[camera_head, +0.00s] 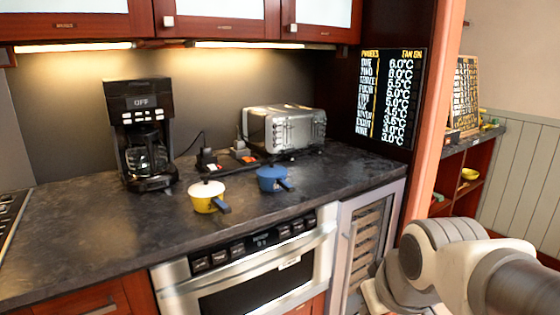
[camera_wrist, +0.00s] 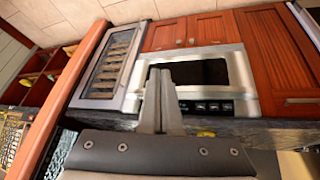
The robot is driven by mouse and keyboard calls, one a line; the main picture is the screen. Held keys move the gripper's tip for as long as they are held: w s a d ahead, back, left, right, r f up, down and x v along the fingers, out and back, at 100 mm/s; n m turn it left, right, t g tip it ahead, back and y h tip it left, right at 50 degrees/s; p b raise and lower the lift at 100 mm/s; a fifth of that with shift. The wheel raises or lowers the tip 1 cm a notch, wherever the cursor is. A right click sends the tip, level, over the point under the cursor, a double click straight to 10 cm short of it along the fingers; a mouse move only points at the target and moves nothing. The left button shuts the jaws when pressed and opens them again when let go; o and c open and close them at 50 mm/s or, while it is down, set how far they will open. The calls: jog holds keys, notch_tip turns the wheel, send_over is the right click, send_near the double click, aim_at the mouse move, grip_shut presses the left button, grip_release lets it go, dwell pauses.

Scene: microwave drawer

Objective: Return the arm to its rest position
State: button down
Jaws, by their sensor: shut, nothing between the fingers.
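My arm (camera_head: 470,268) comes in from the right edge of the head view, in front of the wine cooler's lower right side. My gripper (camera_wrist: 160,78) shows in the wrist view. Its two fingers are together with nothing between them. They appear in front of the microwave drawer (camera_wrist: 200,72) in that picture, and I see no contact. The gripper's fingers do not show in the head view. The microwave drawer (camera_head: 262,272) is in the front of the counter, and its front looks closed.
The dark counter (camera_head: 80,235) holds a coffee maker (camera_head: 140,130), a yellow pot (camera_head: 204,200), a blue pot (camera_head: 271,180) and a toaster (camera_head: 288,128). A wine cooler (camera_head: 362,245) stands right of the drawer. An orange-edged wall end (camera_head: 437,110) rises beside my arm.

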jog(key=s+r+m, duration=0.2)
jog(key=s+m, duration=0.1)
jog(key=s, duration=0.4)
notch_tip(320, 180, up, 17)
jog(key=p, duration=1.7)
jog(key=shift+w+f, duration=0.15)
jog(key=shift+w, duration=0.05)
